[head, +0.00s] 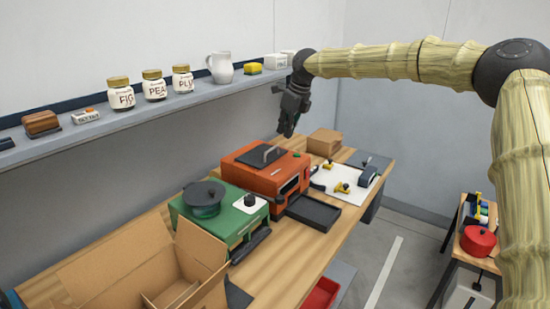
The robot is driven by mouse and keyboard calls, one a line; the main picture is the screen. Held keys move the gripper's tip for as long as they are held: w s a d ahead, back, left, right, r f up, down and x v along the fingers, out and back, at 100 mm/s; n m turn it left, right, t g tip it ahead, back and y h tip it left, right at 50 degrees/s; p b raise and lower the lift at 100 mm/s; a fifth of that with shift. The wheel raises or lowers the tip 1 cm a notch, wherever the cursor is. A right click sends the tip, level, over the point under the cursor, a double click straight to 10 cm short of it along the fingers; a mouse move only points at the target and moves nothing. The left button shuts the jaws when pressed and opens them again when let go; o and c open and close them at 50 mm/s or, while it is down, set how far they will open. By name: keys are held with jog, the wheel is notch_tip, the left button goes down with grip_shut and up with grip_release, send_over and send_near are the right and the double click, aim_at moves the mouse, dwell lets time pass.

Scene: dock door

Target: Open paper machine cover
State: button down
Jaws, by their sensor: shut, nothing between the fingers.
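An orange machine (240,164) stands on the wooden workbench, with a dark slot and a black tray (314,211) at its front. My gripper (287,132) is shut and empty. It points down in the air above and behind the machine's right part, apart from the cover. A green machine (222,222) with a round dark lid (203,196) stands to its left.
An open cardboard box (150,268) is at the front left. A shelf (150,109) with jars and a white jug (220,68) runs along the wall. A small brown box (324,141) and a white board (335,185) with yellow pieces lie right of the machine.

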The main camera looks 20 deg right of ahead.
jog(key=p+x, duration=0.2)
jog(key=x, duration=0.8)
jog(key=shift+w+p, duration=0.1)
jog(key=shift+p, duration=0.2)
